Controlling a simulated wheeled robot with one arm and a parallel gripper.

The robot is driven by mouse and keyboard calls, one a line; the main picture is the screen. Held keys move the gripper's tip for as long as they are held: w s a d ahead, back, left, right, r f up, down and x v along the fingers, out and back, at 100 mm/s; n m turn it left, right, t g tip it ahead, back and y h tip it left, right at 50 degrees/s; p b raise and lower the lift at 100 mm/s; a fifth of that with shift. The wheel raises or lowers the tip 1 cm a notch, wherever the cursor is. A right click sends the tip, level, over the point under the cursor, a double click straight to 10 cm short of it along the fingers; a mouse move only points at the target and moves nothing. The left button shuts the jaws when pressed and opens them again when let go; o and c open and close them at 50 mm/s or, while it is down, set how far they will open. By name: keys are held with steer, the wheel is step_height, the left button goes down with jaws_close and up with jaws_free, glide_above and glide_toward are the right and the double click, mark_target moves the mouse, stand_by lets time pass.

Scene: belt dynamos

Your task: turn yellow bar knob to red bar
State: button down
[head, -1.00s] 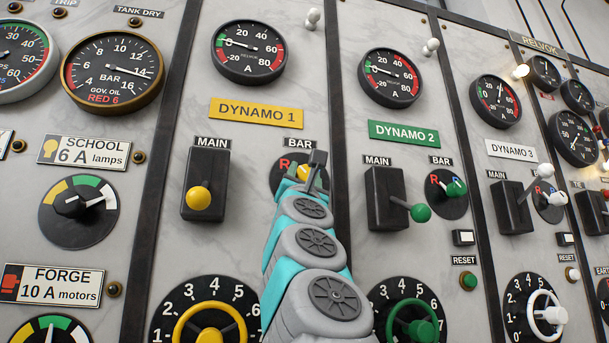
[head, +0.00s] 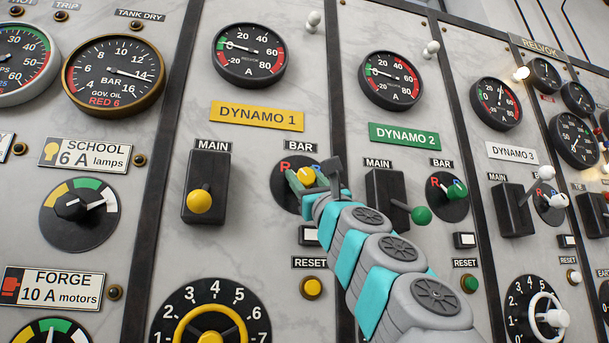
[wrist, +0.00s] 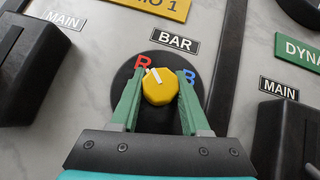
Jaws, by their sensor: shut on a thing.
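The yellow bar knob (wrist: 160,88) sits on a round black dial under the BAR label on the DYNAMO 1 panel. Its white pointer mark tilts up and left, towards the red R (wrist: 143,62); a blue B (wrist: 190,76) is at the right. My gripper (wrist: 160,92) has its two green fingers on either side of the knob, shut on it. In the head view the knob (head: 304,176) shows partly between the fingers, and my arm comes in from the lower right. The fingers hide parts of the dial.
The black MAIN lever (head: 206,186) with a yellow ball stands left of the dial. The DYNAMO 2 MAIN lever (head: 387,190) is close on the right. A yellow reset button (head: 312,287) and a yellow handwheel (head: 210,325) are below.

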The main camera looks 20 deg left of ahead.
mark_target(309, 182)
steer(key=shift+n+g+y, duration=0.3)
steer(key=shift+n, duration=0.2)
steer(key=shift+c, duration=1.9)
jaws_free()
steer(key=b+v, duration=0.6)
steer(key=v, duration=0.1)
steer(key=shift+s+d+f, duration=0.2)
steer(key=shift+f, duration=0.1)
steer(key=shift+r, duration=0.1)
